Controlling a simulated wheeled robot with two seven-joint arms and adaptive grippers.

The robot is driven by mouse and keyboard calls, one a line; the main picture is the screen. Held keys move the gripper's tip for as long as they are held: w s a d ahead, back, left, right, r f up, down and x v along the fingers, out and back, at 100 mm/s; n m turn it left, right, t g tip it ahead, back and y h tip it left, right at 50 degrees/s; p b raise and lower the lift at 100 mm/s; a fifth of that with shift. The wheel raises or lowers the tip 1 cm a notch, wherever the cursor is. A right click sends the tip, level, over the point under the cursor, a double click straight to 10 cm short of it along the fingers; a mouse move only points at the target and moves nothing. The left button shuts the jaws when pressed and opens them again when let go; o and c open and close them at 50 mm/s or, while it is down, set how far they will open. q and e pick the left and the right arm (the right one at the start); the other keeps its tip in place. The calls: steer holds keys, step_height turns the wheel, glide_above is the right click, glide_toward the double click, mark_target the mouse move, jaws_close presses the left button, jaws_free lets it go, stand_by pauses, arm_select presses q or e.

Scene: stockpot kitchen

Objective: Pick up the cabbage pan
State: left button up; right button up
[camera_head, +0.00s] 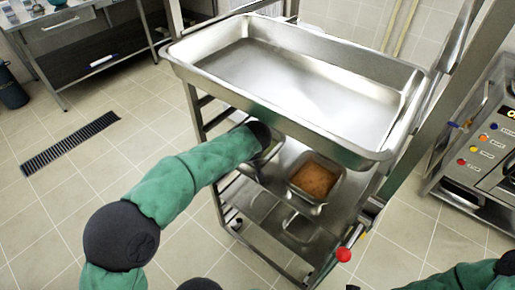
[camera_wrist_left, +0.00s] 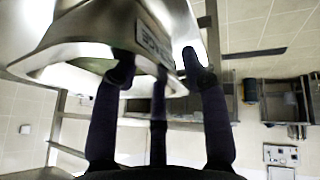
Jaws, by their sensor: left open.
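My right gripper is out of view; only part of the right arm shows at bottom right.
A large empty steel tray (camera_head: 290,82) covers the trolley top, close above my left wrist. A pan of orange-brown food (camera_head: 315,179) stands right of the greenish pan. A cooking unit with buttons (camera_head: 485,150) is at right.

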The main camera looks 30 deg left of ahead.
arm_select(q)
steer(key=shift+x, duration=1.5)
steer(key=shift+f, duration=0.2)
jaws_close()
steer(key=shift+r, duration=0.1)
